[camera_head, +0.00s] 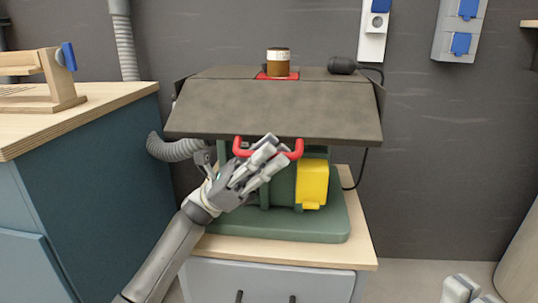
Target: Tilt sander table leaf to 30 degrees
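The sander stands on a wooden-topped cabinet in the middle. Its grey table leaf (270,108) slopes down toward me at the front; I cannot read its exact angle. A red handle (298,150) hangs below the leaf's front edge. My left gripper (268,150) is in front of the handle, its fingers extended across the handle's middle and hiding part of it. I cannot tell whether it touches or grips the handle. A brown sanding drum (278,62) stands upright on top behind the leaf. My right gripper (462,291) is only partly in view at the bottom right.
A yellow box (312,183) is on the sander's green base (325,227). A grey hose (176,149) runs left of it. A blue workbench (95,170) with a wooden top stands close on the left. Wall sockets (376,24) are behind. Floor space at the right is open.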

